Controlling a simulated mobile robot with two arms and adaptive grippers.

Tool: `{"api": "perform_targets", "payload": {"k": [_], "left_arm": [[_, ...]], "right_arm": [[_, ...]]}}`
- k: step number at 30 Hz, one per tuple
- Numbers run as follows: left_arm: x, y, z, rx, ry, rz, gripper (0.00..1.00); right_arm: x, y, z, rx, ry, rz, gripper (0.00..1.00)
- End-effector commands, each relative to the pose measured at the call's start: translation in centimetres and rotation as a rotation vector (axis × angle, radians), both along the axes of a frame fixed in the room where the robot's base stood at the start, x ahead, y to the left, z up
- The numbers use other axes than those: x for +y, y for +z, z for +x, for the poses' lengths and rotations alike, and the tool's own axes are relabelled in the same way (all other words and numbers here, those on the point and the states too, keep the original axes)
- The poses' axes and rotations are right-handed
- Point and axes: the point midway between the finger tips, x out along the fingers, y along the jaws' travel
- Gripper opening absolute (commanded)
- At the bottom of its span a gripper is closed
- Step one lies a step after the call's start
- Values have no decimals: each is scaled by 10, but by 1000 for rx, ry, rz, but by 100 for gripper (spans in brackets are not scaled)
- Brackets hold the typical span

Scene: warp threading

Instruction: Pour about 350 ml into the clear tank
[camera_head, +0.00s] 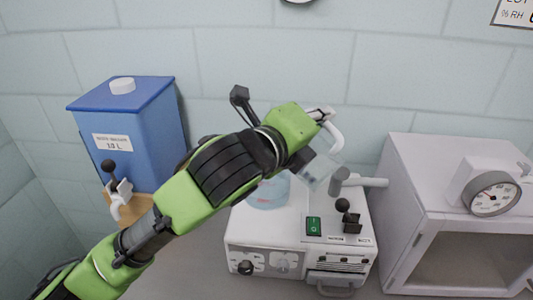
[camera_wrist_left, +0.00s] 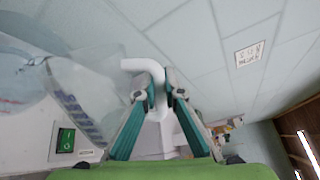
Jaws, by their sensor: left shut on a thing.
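My left gripper (camera_head: 318,116) is shut on the white handle of a clear jug (camera_head: 316,168). In the left wrist view its two teal fingers (camera_wrist_left: 158,98) pinch the handle, and the jug (camera_wrist_left: 82,95) with printed marks shows beside them. The jug looks tilted, held up near the clear tank (camera_head: 268,192). The tank stands on the white machine, holds some bluish liquid, and is partly hidden by my arm. It also shows in the left wrist view (camera_wrist_left: 18,75). I cannot tell the jug's liquid level or whether anything flows. My right gripper is not in view.
The white machine (camera_head: 300,255) has a green switch (camera_head: 314,226), black levers and a grey-white spout (camera_head: 362,182). A blue container (camera_head: 150,130) with a tap stands at left. A white cabinet (camera_head: 405,180) with a dial gauge (camera_head: 491,194) stands close at right.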

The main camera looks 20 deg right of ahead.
Motion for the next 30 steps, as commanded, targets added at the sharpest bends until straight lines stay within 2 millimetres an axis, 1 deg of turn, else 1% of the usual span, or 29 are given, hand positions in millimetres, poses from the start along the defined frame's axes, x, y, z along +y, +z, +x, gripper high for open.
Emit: {"api": "perform_targets", "payload": {"k": [30], "left_arm": [[3,6,5,38,-1,-26,0]], "right_arm": [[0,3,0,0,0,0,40]]}}
